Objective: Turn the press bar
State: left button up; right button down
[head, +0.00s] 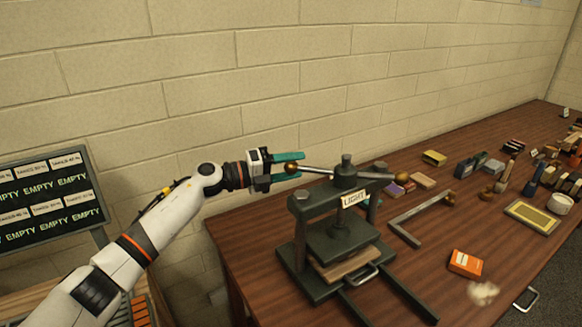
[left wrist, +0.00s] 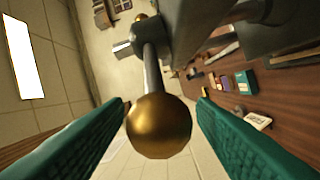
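The dark green press (head: 335,235) stands on the near left part of the wooden table, with a label reading "LIGHT". Its steel press bar (head: 318,170) runs across the top and has a brass ball at each end. My left gripper (head: 291,166) is at the bar's left end, its teal fingers on either side of the brass ball (head: 291,169). In the left wrist view the brass ball (left wrist: 159,125) sits between the two spread fingers, with gaps visible on both sides. My right gripper is not in view.
A metal angle bracket (head: 420,218), an orange box (head: 466,263) and a framed yellow tray (head: 532,217) lie right of the press. Several small blocks and tools crowd the far table. A wall rises behind; a dark sign (head: 45,198) stands at left.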

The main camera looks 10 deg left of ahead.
pick_arm(q)
jog(key=b+v, duration=0.3)
jog(key=v, duration=0.9)
dwell(1.2)
